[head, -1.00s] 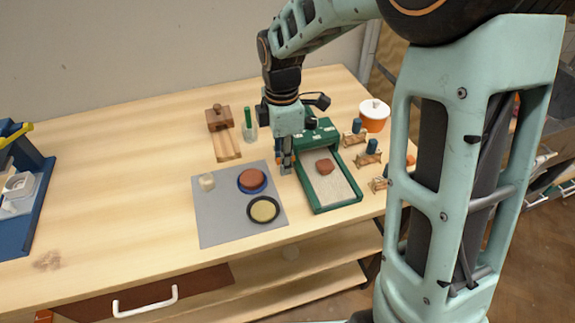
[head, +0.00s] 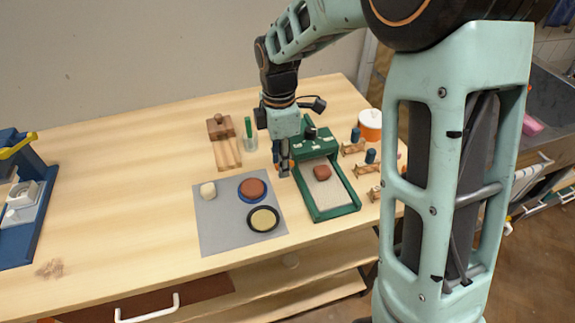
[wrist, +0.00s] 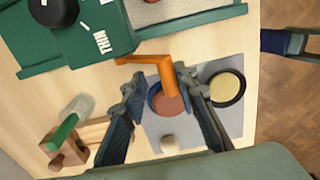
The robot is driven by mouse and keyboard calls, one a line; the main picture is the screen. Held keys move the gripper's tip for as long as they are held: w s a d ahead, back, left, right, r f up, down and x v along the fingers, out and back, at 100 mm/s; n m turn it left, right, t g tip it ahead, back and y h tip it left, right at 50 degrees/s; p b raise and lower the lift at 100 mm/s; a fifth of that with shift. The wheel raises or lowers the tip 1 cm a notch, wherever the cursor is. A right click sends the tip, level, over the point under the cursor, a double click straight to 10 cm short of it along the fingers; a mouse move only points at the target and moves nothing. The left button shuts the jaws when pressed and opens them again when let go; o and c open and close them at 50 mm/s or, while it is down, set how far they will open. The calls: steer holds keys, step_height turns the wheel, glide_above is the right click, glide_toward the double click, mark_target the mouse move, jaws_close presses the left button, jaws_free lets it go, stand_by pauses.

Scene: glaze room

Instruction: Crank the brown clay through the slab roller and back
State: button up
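The green slab roller (head: 334,210) stands on the table, with a reddish-brown clay lump (head: 322,172) on its grey bed, on the near side of the roller housing (head: 318,146). The housing also shows in the wrist view (wrist: 75,48), with a "THIN" label. The orange crank (wrist: 150,60) sticks out from its side, its handle end between my fingers. My gripper (head: 283,168) is beside the roller's left side. In the wrist view my gripper (wrist: 163,118) has its fingers wide apart on either side of the handle, with gaps visible. The rollers inside are hidden.
A grey mat (head: 215,235) holds a blue dish (head: 240,190) with reddish-brown clay, a black-rimmed yellow disc (head: 263,219) and a pale lump (head: 208,190). A wooden tool (head: 222,140) and green-handled tool (head: 249,128) stand behind. An orange pot (head: 370,125) is right.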

steer(key=shift+w+a+r, duration=0.2)
steer(key=shift+w+r, duration=0.1)
steer(key=shift+w, duration=0.3)
steer(key=shift+w+r+p, duration=0.1)
steer(key=shift+p, duration=0.2)
steer(key=shift+w+a+r+p, duration=0.15)
steer(key=shift+w+r+p, duration=0.1)
steer(key=shift+w+p, duration=0.25)
steer(key=shift+w+a+r+p, duration=0.15)
steer(key=shift+w+r+p, duration=0.1)
steer(key=shift+w, duration=0.45)
steer(key=w, duration=0.1)
steer(key=w+a+p, duration=0.1)
steer(key=shift+w, duration=0.4)
